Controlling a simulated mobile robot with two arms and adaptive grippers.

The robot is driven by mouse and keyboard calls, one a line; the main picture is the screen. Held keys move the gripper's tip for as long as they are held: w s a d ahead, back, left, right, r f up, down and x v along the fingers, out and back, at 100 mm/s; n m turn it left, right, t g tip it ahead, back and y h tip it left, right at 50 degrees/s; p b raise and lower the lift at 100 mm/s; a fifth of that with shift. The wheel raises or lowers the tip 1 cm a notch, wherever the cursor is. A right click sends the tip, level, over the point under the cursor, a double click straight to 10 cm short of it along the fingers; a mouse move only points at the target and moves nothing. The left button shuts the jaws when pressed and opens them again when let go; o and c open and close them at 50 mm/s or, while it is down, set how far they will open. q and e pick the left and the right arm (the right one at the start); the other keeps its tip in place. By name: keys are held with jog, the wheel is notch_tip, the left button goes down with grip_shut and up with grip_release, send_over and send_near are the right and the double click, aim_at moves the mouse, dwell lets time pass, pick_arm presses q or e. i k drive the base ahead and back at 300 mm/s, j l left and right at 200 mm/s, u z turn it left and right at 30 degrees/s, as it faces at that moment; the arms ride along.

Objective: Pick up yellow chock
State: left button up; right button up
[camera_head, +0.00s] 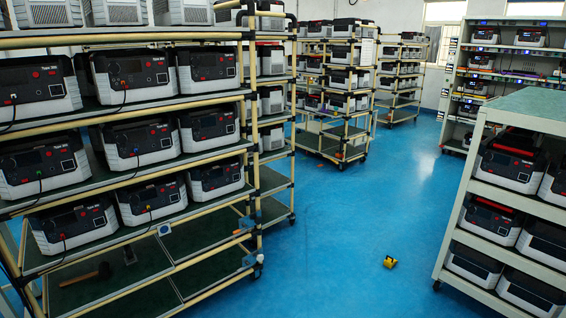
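The yellow chock (390,262) lies on the blue floor in the aisle, right of the picture's middle and near the foot of the right-hand rack. It is small, with a dark patch on it, and nothing covers it. Neither of my grippers shows in the head view, and nothing is near the chock except open floor and the rack foot to its right.
A tall rack (215,155) of grey power units fills the left. A pale rack (497,191) with a green top stands at the right. More wheeled racks (345,147) stand at the back. The blue floor (340,215) between them is clear. A hammer (85,275) lies on the left rack's bottom shelf.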

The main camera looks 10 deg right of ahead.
aim_at(389, 263)
jog(key=i+l+z, duration=0.1)
jog(key=i+z, duration=0.2)
jog(key=i, duration=0.45)
jog(key=i+z, duration=0.25)
jog(key=i, duration=0.5)
jog(key=i+j+z, duration=0.3)
jog(key=i, duration=0.45)
